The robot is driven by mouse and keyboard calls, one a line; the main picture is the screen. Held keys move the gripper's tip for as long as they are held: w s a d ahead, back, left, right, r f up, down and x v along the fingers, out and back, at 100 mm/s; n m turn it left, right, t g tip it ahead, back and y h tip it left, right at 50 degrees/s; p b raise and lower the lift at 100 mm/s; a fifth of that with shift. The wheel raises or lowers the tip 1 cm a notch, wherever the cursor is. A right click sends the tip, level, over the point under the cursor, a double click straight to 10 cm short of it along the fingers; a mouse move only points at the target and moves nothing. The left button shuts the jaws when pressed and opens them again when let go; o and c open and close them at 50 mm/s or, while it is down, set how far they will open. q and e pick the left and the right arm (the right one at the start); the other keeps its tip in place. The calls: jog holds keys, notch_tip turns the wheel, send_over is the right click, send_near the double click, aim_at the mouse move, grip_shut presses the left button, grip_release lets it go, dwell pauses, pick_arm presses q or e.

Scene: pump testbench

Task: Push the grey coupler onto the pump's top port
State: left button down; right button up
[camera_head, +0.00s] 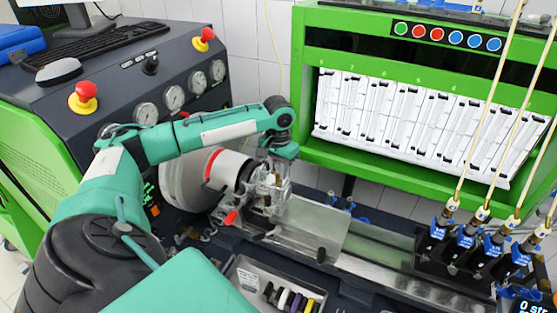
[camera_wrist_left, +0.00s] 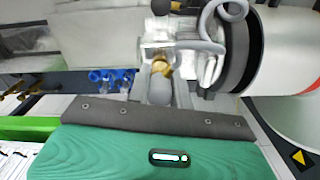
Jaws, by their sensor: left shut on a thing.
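In the left wrist view, my left gripper (camera_wrist_left: 163,82) is shut on the grey coupler (camera_wrist_left: 160,92), a short grey cylinder between the fingers. A brass-coloured fitting (camera_wrist_left: 160,67) shows right at the coupler's far end, against the silver pump (camera_wrist_left: 210,65). I cannot tell whether the coupler is seated on it or only close to it. In the head view, my left gripper (camera_head: 274,164) points down over the top of the pump (camera_head: 268,196), beside the dark and white drive drum (camera_head: 229,168). The coupler cannot be made out there. My right gripper does not show.
A grey hose (camera_wrist_left: 205,32) curves over the pump near the gripper. A console with gauges (camera_head: 173,97) stands behind my left arm. A green cabinet (camera_head: 311,150) is at the back, and blue-capped injectors (camera_head: 464,238) stand right. A tray (camera_head: 246,277) of small parts lies in front.

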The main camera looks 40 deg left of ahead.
pick_arm(q)
jog(key=shift+f, duration=0.4)
jog(key=shift+f, duration=0.1)
dwell(0.3)
jog(key=c, duration=0.8)
grip_release()
jog(key=shift+o, duration=0.2)
jog(key=shift+r, duration=3.8)
jog(key=shift+f, duration=0.1)
